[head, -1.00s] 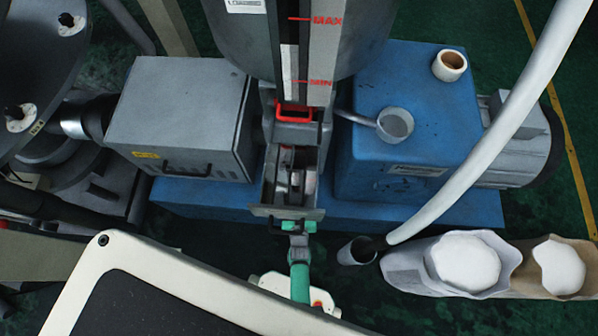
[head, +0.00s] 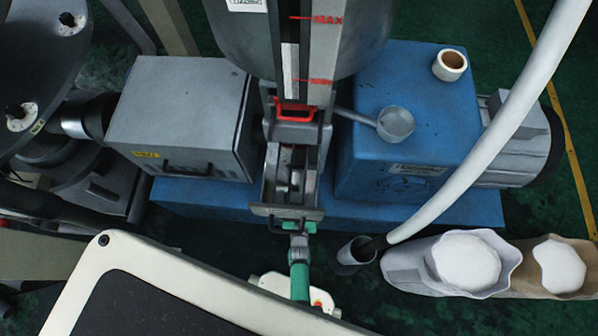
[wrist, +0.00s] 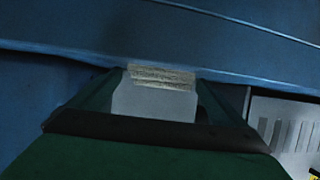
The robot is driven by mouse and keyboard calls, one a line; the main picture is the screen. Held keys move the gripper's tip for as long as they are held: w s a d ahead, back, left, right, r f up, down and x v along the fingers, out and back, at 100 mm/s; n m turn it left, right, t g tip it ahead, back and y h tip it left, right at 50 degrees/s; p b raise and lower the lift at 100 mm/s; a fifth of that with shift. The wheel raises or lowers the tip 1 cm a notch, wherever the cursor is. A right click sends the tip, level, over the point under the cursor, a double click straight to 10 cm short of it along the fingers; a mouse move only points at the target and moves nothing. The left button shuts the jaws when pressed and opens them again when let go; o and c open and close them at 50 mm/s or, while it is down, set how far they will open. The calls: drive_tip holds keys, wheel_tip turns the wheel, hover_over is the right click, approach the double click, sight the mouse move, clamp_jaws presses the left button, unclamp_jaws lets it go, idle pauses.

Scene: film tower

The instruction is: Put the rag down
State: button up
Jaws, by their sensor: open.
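My gripper (head: 292,226) is at the front edge of a narrow open metal tray (head: 268,192) below the gauge column. It is open. In the wrist view its dark green fingers (wrist: 155,98) stand apart on either side of a pale grey piece. A small tan, layered, rough strip (wrist: 162,76) shows between the fingertips against a blue surface; it may be the rag, but I cannot tell for sure. I cannot tell whether it touches a finger. No rag is clearly visible in the head view, where the gripper's front is small and partly hidden by the tray edge.
A blue machine base (head: 430,110) with a ladle (head: 395,123) and a tape roll (head: 450,65) stands right. A grey box (head: 180,115) is left.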

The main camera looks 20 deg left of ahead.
drive_tip(key=v, duration=1)
drive_tip(key=shift+s+d+r, duration=0.15)
drive_tip(key=shift+s+r, duration=0.1)
drive_tip(key=shift+r, duration=0.1)
